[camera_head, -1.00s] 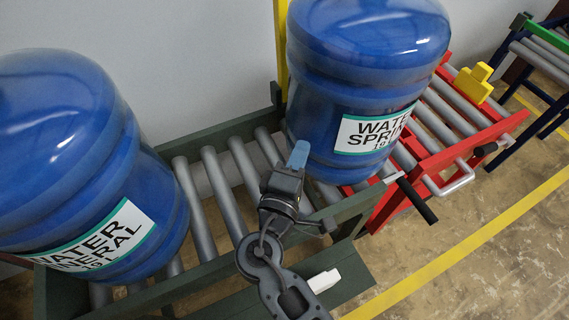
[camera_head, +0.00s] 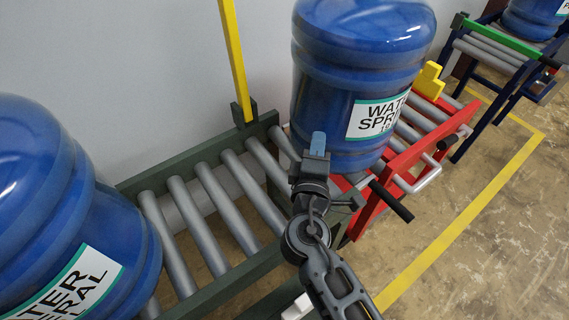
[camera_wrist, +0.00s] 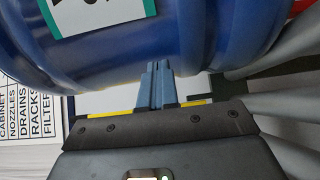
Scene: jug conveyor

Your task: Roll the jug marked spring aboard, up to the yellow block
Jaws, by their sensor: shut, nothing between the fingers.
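The spring jug (camera_head: 352,62) is large, blue and upright, with a white label reading WATER SPRING. It stands where the green roller conveyor (camera_head: 168,178) meets the red roller cart (camera_head: 402,160), with its base reaching over the red rollers. The yellow block (camera_head: 428,80) is behind the jug's right side, partly hidden; I cannot tell the gap. My gripper (camera_head: 318,145) is shut and empty, its tip at the jug's lower left side. In the wrist view the shut fingers (camera_wrist: 157,85) are against or very near the jug's wall (camera_wrist: 190,45).
The mineral jug (camera_head: 65,200) stands on the green conveyor at left, with bare rollers between the jugs. A yellow post (camera_head: 233,60) rises at the back rail. A black handle (camera_head: 392,203) sticks out in front. Another rack (camera_head: 490,60) with a blue jug (camera_head: 535,18) is at far right.

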